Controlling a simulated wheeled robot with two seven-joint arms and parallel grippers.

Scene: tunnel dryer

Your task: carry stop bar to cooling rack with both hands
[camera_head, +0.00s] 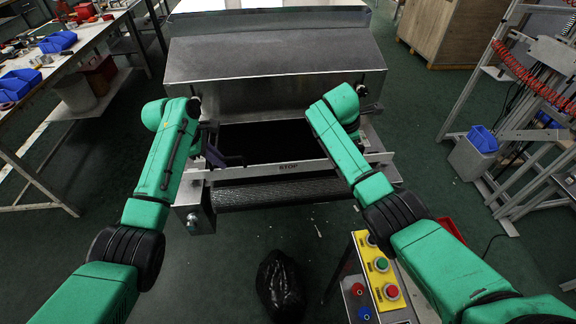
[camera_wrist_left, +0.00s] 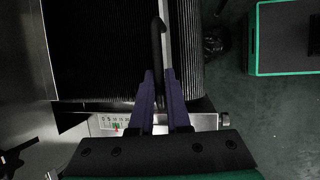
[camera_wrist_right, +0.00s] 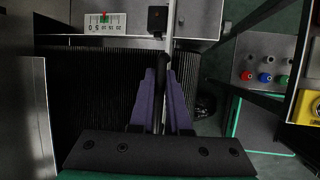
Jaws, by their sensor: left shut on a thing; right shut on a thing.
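The stop bar (camera_head: 320,164) is a long pale metal strip marked STOP, lying across the front of the dryer's dark conveyor (camera_head: 265,143). My left gripper (camera_head: 228,158) is at the bar's left end. In the left wrist view its purple fingers (camera_wrist_left: 160,76) are closed around a dark handle (camera_wrist_left: 157,42) beside the pale strip. My right gripper is mostly hidden behind my right arm in the head view. In the right wrist view its fingers (camera_wrist_right: 161,76) are closed on a similar dark handle. I cannot tell for sure which thing is the cooling rack.
The dryer's metal hood (camera_head: 275,75) stands behind the bar. A control box (camera_head: 380,270) with coloured buttons and a black bag (camera_head: 281,285) stand in front. A metal frame with red coiled hoses (camera_head: 535,75) is at right, a workbench (camera_head: 75,60) at left. Floor between is open.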

